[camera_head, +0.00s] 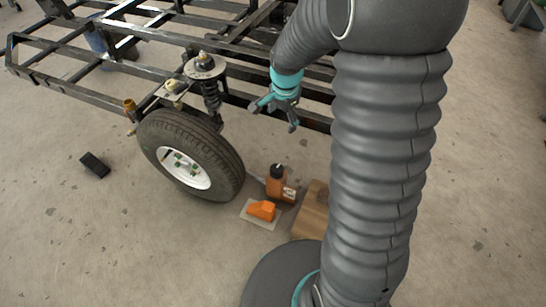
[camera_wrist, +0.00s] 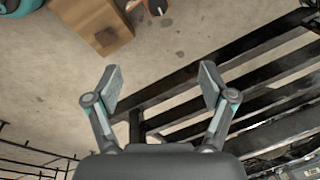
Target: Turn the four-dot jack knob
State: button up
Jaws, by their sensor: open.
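An orange jack (camera_head: 279,185) with a dark top stands on the floor beside the wheel in the head view. Part of it shows at the top edge of the wrist view (camera_wrist: 157,6). I cannot make out a knob with four dots on it. My gripper (camera_head: 275,117) is open and empty. It hangs beside the black frame, above and behind the jack in the head view, well apart from it.
A black tube frame (camera_head: 80,88) carries a spring strut (camera_head: 210,92) and a wheel (camera_head: 226,163). An orange wedge (camera_head: 262,210) lies on a grey plate by the jack. A wooden block (camera_head: 311,212) stands right of it. A small black object (camera_head: 95,165) lies left on open floor.

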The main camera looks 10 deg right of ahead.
jog(key=w+f+m+g, duration=0.1)
jog(key=w+f+m, duration=0.25)
jog(key=f, duration=0.55)
jog(key=m+g, duration=0.1)
jog(key=m, duration=0.2)
send_near(276, 168)
notch_tip(276, 168, down, 11)
jog(key=shift+f+p, duration=0.1)
jog(key=shift+p, duration=0.4)
jog(key=c, duration=1.2)
